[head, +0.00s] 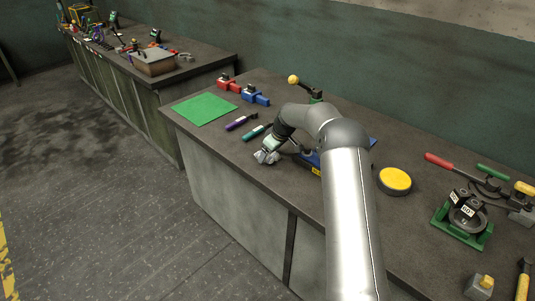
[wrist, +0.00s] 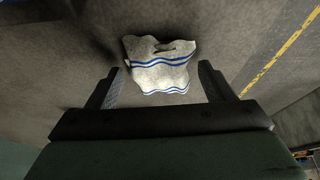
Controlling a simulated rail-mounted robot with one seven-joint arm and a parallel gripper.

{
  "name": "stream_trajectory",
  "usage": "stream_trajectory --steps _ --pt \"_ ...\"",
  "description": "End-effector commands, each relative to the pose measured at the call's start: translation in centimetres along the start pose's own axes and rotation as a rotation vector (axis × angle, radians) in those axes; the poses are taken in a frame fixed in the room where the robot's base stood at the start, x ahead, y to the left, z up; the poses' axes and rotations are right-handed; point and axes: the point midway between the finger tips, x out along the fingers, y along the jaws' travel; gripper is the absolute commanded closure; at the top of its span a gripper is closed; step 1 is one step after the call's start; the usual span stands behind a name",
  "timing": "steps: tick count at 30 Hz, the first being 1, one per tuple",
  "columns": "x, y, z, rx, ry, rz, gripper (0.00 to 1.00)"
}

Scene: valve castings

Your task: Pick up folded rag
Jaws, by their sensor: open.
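The folded rag (wrist: 158,62) is off-white with blue stripes and lies on the dark grey bench top, seen in the wrist view. My gripper (wrist: 158,82) is open, with one finger on each side of the rag's near part in that view. No finger visibly pinches the cloth. In the head view my gripper (head: 266,156) is low over the front edge of the bench, and I cannot clearly tell the rag from the fingers there.
A teal-handled tool (head: 256,132) and a purple one (head: 241,121) lie left of my gripper. A green mat (head: 204,108), red vise (head: 228,84) and blue vise (head: 255,96) are farther left. A yellow round tin (head: 395,180) and green-based casting fixture (head: 462,222) stand right.

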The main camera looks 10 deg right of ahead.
Motion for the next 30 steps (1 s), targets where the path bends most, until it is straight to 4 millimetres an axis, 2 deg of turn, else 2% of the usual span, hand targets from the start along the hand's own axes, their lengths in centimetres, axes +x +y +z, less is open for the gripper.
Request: stream_trajectory --steps 5,6,11,23,26,30 --pt "0.1 0.1 0.0 0.000 0.001 0.002 0.25" --pt "0.1 0.1 0.0 0.000 0.001 0.001 0.27" --pt "0.0 0.1 0.0 0.000 0.001 0.001 0.72" --pt "-0.3 0.1 -0.2 0.000 0.002 0.002 0.73" --pt "-1.1 0.1 -0.5 0.000 0.003 0.004 0.73" --pt "-3.0 0.1 -1.3 -0.001 0.004 0.005 0.73"
